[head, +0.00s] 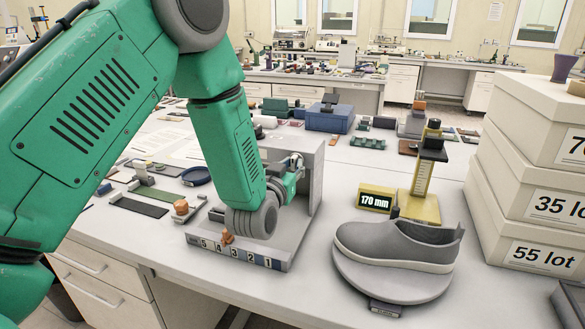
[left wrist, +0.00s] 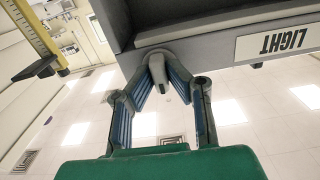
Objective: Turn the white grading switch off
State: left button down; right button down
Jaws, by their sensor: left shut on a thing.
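A grey, open-fronted grading box (head: 312,180) stands on the white table, with the numbers 5, 4, 3, 2, 1 along its front edge. In the left wrist view the box edge (left wrist: 200,40) crosses the top, with a white label reading LIGHT (left wrist: 283,40), upside down. A pale grey-white switch lever (left wrist: 153,72) sticks out of this edge left of the label. My left gripper (left wrist: 160,92) is shut on the lever, one finger on each side. My right gripper is out of view.
A grey shoe (head: 395,245) sits on a round stand right of the box. Behind it are a yellow height gauge (head: 422,180) and a 170 mm display (head: 376,199). Lidded boxes (head: 520,205) are stacked at the right. Small samples lie on the table's left.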

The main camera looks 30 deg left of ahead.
pick_arm(q)
jog(key=shift+s+f, duration=0.1)
jog(key=shift+f, duration=0.25)
jog(key=c, duration=1.6)
grip_release()
jog(key=shift+o, duration=0.2)
jog(key=shift+w, duration=0.2)
jog(key=shift+r, duration=0.1)
jog(key=shift+s+r, duration=0.1)
jog(key=shift+s, duration=0.4)
jog(key=v, duration=1.1)
